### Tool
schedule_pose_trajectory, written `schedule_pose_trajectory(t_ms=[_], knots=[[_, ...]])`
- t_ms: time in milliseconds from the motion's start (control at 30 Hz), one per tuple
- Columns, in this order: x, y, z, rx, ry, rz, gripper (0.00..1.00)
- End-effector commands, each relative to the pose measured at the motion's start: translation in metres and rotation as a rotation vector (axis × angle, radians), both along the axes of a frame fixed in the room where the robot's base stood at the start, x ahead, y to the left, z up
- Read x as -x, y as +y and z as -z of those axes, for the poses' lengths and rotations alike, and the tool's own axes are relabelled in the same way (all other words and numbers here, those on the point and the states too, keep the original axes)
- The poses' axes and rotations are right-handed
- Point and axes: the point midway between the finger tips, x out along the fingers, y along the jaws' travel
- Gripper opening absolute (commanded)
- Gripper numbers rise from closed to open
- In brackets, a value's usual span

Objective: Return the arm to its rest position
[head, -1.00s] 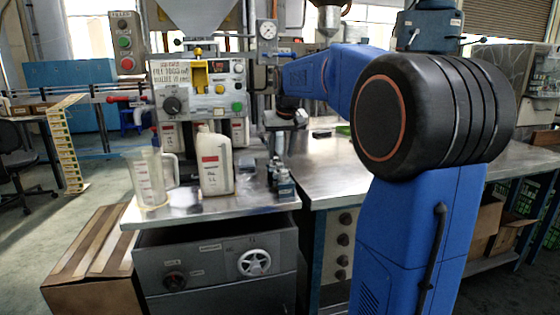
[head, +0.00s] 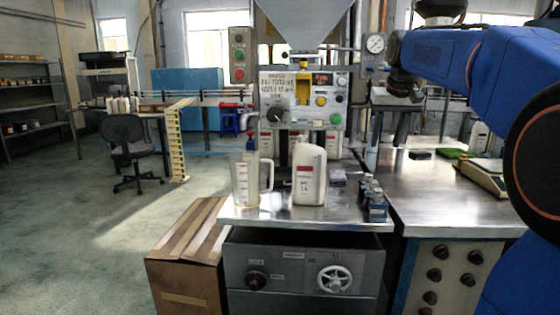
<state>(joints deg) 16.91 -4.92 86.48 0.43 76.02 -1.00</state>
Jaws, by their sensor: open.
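My blue arm (head: 470,70) reaches in from the right edge of the head view. My gripper (head: 402,98) is at its dark end, in the air above the right-hand metal bench and right of the filling machine's gauge. Its jaws are small and dark here, and I see nothing held in them. The filling machine (head: 295,85) stands left of the gripper, apart from it. A white bottle with a red label (head: 309,175) stands upright on the machine's metal table (head: 275,216), beside a clear measuring jug (head: 245,182).
Small dark bottles (head: 373,200) stand at the table's right side. A scale (head: 484,175) and a green item (head: 453,153) are on the right bench (head: 430,205). A cardboard box (head: 186,260) is at lower left. A chair (head: 130,150) stands on open floor farther left.

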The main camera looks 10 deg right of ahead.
Motion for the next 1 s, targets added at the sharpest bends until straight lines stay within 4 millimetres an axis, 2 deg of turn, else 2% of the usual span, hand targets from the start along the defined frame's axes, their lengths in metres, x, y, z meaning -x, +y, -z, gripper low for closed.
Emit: schedule_pose_trajectory(t_ms=[167, 367, 667, 1000], knots=[[0.023, 0.02, 0.012, 0.001, -0.002, -0.022, 0.42], [0.079, 0.061, 0.049, 0.002, -0.006, -0.072, 0.42], [0.172, 0.114, 0.126, 0.004, -0.011, -0.151, 0.42], [0.275, 0.152, 0.234, 0.006, -0.019, -0.239, 0.42]])
